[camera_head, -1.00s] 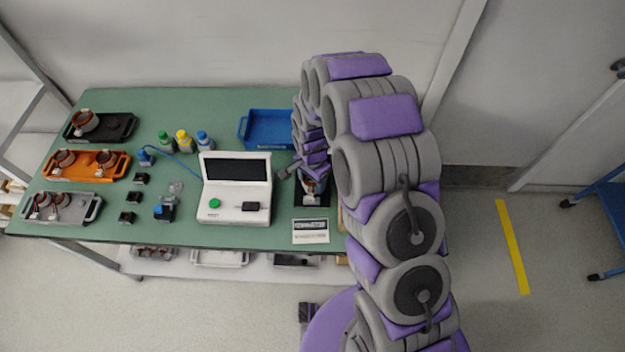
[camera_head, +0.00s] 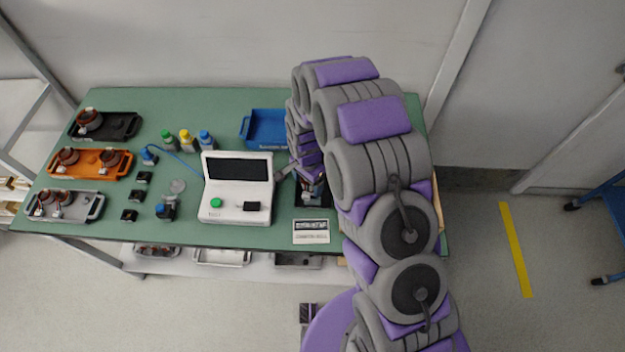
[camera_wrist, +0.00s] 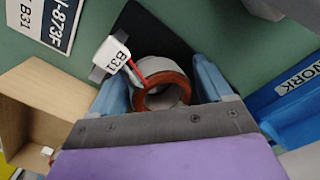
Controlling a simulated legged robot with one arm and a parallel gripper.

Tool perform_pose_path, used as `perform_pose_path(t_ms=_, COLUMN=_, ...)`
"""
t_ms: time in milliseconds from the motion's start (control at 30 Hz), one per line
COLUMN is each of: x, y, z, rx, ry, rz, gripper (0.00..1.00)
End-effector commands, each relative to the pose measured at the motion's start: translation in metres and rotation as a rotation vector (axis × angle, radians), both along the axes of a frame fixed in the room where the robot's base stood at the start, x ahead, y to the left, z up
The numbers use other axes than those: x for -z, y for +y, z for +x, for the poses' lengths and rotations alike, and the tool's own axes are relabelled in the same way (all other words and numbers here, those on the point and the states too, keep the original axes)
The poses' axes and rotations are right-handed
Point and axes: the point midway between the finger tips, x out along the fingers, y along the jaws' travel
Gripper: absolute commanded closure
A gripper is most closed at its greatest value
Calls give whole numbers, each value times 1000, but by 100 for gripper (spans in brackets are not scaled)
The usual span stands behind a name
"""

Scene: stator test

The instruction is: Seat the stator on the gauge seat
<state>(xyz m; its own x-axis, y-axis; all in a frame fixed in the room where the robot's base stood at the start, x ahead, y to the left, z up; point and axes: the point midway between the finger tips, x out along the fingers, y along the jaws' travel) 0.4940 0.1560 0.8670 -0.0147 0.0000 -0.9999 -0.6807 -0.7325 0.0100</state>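The stator (camera_wrist: 163,88) is a short metal ring with copper windings, a red lead and a white tag reading B31. In the wrist view it sits between the two blue fingers of my gripper (camera_wrist: 163,82), which appear closed on its sides. Behind it lies a black plate (camera_wrist: 150,32), which also shows in the head view (camera_head: 299,200) on the bench's right part, under my gripper (camera_head: 312,184). The gauge seat itself is hidden behind the stator and fingers. I cannot tell whether the stator touches it.
A white tester (camera_head: 235,205) with a dark screen stands left of the plate. A blue tray (camera_head: 262,128) lies behind, and a label card (camera_head: 311,232) in front. Orange (camera_head: 90,177), black and grey trays hold other stators at far left.

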Motion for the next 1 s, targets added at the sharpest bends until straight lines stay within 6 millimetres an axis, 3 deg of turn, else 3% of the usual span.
perform_pose_path(t_ms=200, x=-2, y=-6, z=-1, rx=2, ry=-1, rz=6, gripper=4)
perform_pose_path(t_ms=567, x=-13, y=-10, z=0, rx=2, ry=-2, rz=8, gripper=4)
perform_pose_path(t_ms=1000, x=-106, y=-3, z=3, rx=0, ry=-7, rz=3, gripper=4)
